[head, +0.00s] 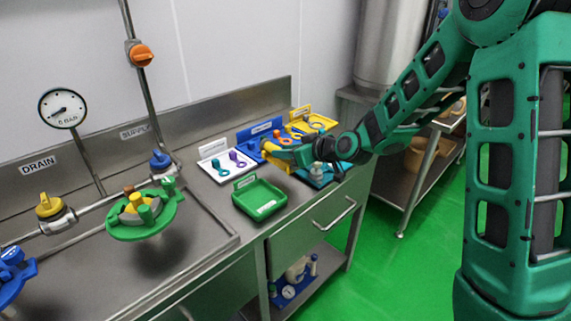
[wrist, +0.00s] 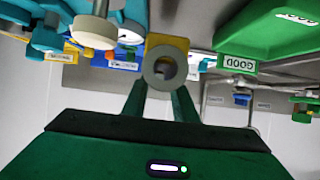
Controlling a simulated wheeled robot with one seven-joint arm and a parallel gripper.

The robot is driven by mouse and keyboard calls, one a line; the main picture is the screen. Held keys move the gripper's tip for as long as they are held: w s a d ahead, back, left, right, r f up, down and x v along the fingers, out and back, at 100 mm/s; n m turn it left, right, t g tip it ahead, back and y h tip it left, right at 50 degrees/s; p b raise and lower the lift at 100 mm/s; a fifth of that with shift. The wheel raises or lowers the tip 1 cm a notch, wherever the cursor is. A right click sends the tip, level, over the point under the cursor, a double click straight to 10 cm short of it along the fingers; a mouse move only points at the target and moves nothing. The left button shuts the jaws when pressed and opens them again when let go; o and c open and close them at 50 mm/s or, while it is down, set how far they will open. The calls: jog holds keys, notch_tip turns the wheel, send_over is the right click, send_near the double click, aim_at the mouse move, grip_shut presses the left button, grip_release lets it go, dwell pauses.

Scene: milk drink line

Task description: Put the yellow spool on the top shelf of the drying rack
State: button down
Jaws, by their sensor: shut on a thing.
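My gripper (head: 284,153) is over the back part of the steel bench, among the coloured trays. It is shut on the yellow spool (head: 268,154), whose yellow body shows just left of the fingers in the head view. In the wrist view my gripper (wrist: 159,92) has both fingers around the spool (wrist: 179,43), with a grey ring-shaped end facing the camera. Whether the spool touches the bench or a tray cannot be told. I cannot surely identify a drying rack in either view.
A green tray (head: 258,200) labelled GOOD in the wrist view sits in front. A white tray (head: 214,171) with small tools lies left, blue and yellow trays behind. A green round fixture (head: 122,234) and pipes stand left. A steel shelved stand (head: 404,190) is at right.

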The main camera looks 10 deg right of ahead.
aim_at(286, 163)
jog(key=shift+d+f, duration=0.1)
jog(key=shift+f, duration=1.95)
jog(key=c, duration=1.4)
grip_release()
jog(key=shift+c, duration=0.2)
jog(key=v, duration=1.2)
